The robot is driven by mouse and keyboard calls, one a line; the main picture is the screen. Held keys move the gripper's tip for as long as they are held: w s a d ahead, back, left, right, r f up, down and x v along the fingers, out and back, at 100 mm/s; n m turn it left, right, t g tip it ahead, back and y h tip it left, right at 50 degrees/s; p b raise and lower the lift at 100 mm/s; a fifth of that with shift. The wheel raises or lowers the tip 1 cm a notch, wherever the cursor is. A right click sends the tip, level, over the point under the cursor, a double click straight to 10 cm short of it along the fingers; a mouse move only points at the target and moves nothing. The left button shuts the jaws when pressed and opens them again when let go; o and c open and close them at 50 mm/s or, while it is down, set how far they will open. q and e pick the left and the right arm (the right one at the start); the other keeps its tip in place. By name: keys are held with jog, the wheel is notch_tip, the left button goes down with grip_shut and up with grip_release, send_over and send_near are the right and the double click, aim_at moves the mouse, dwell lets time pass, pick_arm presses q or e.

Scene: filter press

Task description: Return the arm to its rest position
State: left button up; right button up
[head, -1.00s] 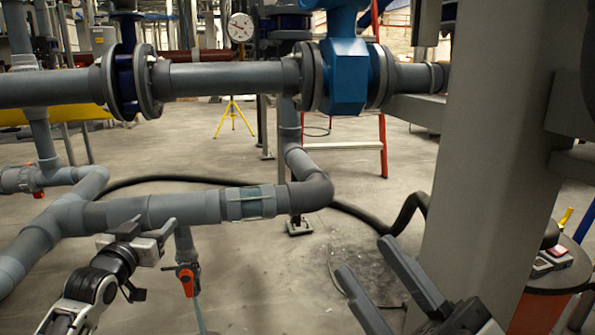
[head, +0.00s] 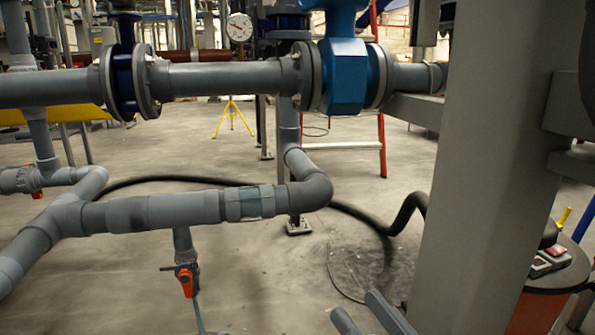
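My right gripper (head: 362,310) shows only by its two grey fingers at the bottom edge, right of centre. The fingers stand apart with floor visible between them, and nothing is held there. Its body and arm are below the picture. It is in front of the grey column and below the pipes, apart from both in the picture. My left gripper and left arm are out of view.
A grey horizontal pipe (head: 160,211) with an orange-handled valve (head: 186,281) below it crosses the left. A wide grey column (head: 490,170) fills the right. A round table (head: 555,285) holds small items. Black hose (head: 405,213) crosses the floor.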

notch_tip(320, 180, down, 5)
jog(key=m+g+h+p, duration=0.1)
jog(key=m+g+h, duration=0.1)
jog(key=m, duration=0.1)
pick_arm(q)
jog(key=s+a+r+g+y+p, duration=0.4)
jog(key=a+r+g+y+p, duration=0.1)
jog(key=p, duration=2.6)
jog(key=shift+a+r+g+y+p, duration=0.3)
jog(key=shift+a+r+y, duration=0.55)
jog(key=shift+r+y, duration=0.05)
pick_arm(e)
jog(key=s+d+r+g+h, duration=0.4)
jog(key=d+r+g+h, duration=0.1)
jog(key=d+r+h, duration=0.1)
jog(key=shift+s+d+r+g, duration=0.15)
jog(key=shift+s+d+g, duration=0.05)
jog(key=shift+s+g, duration=0.2)
